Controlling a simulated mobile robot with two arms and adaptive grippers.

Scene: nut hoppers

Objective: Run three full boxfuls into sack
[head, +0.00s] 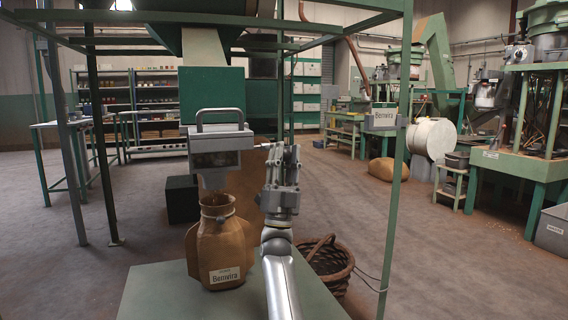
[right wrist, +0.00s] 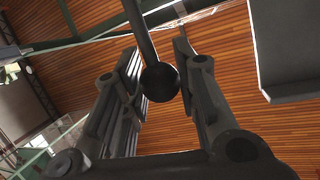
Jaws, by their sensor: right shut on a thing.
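A grey metal box (head: 219,150) with a bar handle on top hangs below the green hopper (head: 212,95), its spout pointing down. A brown sack (head: 212,250) with a white name label stands upright on the green table, its open neck under the spout. Something brown shows between spout and neck; I cannot tell if nuts are falling. My right gripper (head: 281,158) is just right of the box. In the right wrist view its fingers are shut on a dark ball knob (right wrist: 160,82) at the end of a rod (right wrist: 140,30). The box's fill level is hidden. My left gripper is out of view.
The green table top (head: 155,290) is bare left of the sack. A wicker basket (head: 328,262) sits on the floor to the right. A dark block (head: 182,200) stands behind the sack.

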